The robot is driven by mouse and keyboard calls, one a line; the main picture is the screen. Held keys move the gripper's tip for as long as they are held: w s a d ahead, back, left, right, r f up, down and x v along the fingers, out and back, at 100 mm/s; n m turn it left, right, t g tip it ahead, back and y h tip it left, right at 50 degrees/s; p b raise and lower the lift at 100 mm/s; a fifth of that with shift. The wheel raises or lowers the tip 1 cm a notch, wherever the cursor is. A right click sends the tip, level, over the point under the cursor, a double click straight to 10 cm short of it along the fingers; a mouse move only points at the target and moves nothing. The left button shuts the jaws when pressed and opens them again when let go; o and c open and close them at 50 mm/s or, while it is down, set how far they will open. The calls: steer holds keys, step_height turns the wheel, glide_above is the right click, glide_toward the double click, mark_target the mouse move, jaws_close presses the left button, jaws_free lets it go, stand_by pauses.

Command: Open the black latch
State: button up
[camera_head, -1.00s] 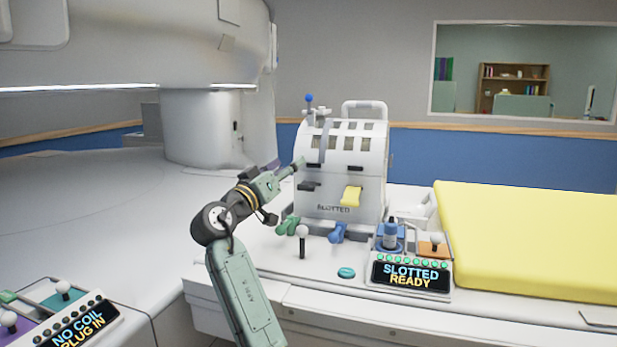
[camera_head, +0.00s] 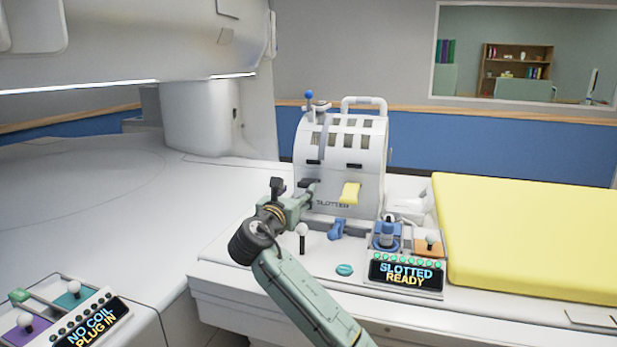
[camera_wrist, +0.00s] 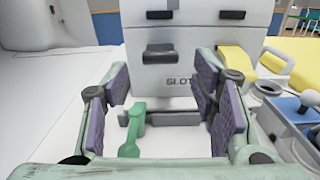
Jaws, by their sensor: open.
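The black latch (camera_head: 308,184) is a short dark handle on the left of the white housing's (camera_head: 365,160) front. In the wrist view the black latch (camera_wrist: 159,53) sticks out just above the "SLOTTED" lettering, beyond my fingers. My gripper (camera_wrist: 162,80) is open and empty, its purple-padded fingers spread left and right. In the head view my gripper (camera_head: 304,201) is low in front of the housing, near the latch. The latch appears apart from the fingers. A yellow latch (camera_head: 351,192) is to its right.
A green handle (camera_wrist: 133,130) lies low between my fingers in the wrist view. A white-knobbed lever (camera_head: 302,232), a blue handle (camera_head: 337,229) and a "SLOTTED READY" panel (camera_head: 408,274) are nearby. A yellow pad (camera_head: 530,235) lies to the right.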

mark_target(307, 181)
steer(key=p+x, duration=0.3)
steer(key=x, duration=0.6)
steer(key=shift+w+d, duration=0.1)
steer(key=shift+w, duration=0.2)
steer(key=shift+w+d+f, duration=0.15)
steer(key=shift+w+d, duration=0.05)
steer(key=shift+w, duration=0.35)
steer(key=shift+c, duration=0.3)
jaws_close()
